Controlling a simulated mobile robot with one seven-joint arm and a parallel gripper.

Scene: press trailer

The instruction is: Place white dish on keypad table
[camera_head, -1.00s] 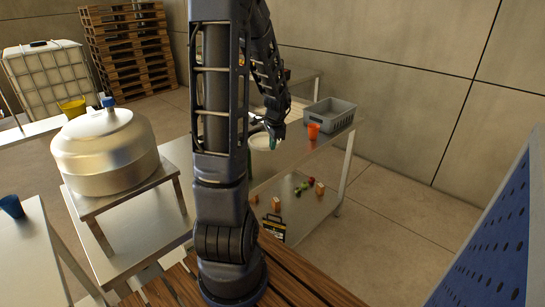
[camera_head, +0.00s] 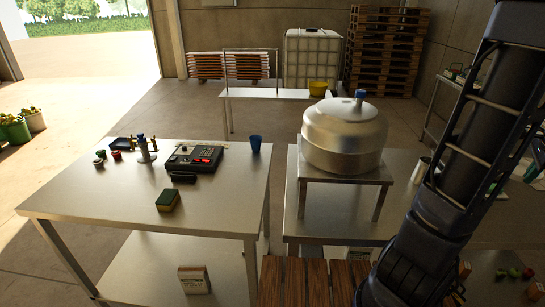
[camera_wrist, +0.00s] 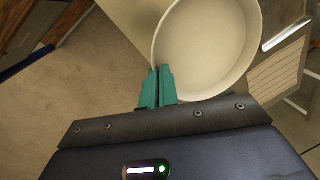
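A round white dish (camera_wrist: 207,45) fills the upper middle of the wrist view. My gripper (camera_wrist: 157,84) has teal fingers closed on the near rim of the dish. The dish's far edge is cut off by the frame. In the head view, the keypad table (camera_head: 95,195) stands at the left, with a black keypad device (camera_head: 195,158) on its far right part. My arm is at the right of the head view, away from this table. I cannot make out the dish clearly there.
The keypad table holds a green and yellow sponge (camera_head: 168,200), a blue cup (camera_head: 256,144), a dark tray (camera_head: 121,143) and small items. Its front and left top is bare. A large metal pot (camera_head: 343,135) on a stand (camera_head: 340,178) is between this table and my arm.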

